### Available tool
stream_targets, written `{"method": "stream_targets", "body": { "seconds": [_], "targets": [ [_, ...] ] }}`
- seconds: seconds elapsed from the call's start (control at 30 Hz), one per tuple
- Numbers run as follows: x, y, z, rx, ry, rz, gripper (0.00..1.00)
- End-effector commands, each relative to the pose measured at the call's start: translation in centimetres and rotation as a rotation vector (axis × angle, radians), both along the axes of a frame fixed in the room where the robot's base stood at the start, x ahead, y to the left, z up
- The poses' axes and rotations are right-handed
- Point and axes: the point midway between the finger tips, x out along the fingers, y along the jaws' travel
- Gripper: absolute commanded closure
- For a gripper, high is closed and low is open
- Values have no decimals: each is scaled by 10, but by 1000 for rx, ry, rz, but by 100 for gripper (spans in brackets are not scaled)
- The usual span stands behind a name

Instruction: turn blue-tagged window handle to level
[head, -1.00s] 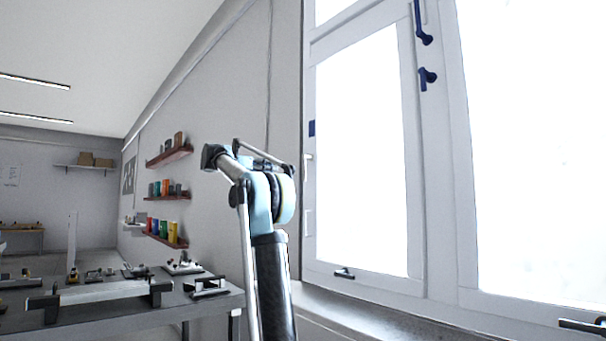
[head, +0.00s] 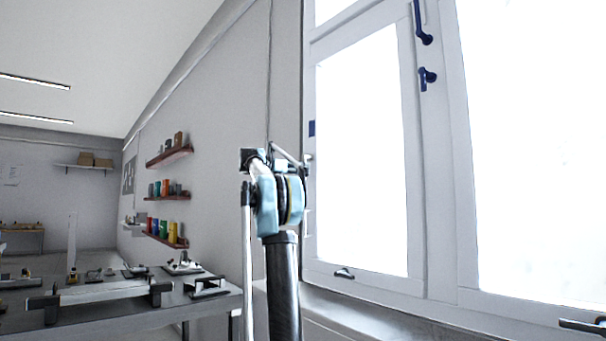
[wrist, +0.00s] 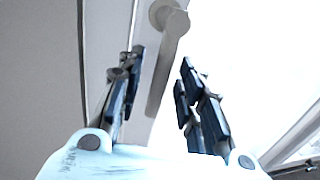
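A small blue tag (head: 312,128) is on the left upright of the window frame in the head view. Below it is a pale handle, mostly covered by my arm there. In the wrist view a plain grey-white handle (wrist: 166,62) hangs from its round mount, its lever pointing down and slightly left. My gripper (wrist: 159,72) is open, one dark finger on each side of the lever. There is a visible gap to the right finger; the left finger is closer to the lever. I cannot tell whether it touches.
Two dark blue handles (head: 424,38) (head: 427,78) sit higher on the middle upright. A dark latch (head: 344,273) is on the lower rail. A workbench (head: 120,318) with fixtures stands at left, and shelves (head: 168,196) hang on the wall behind my arm.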

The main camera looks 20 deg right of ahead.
Motion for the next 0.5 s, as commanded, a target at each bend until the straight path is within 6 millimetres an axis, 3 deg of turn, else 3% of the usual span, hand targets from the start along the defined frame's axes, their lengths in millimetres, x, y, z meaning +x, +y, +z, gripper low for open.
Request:
{"method": "stream_targets", "body": {
  "seconds": [0.2, 0.5],
  "targets": [
    [3, -16, 0, 0, 0, 0, 66],
    [3, -18, 0, 0, 0, 0, 66]
  ]
}}
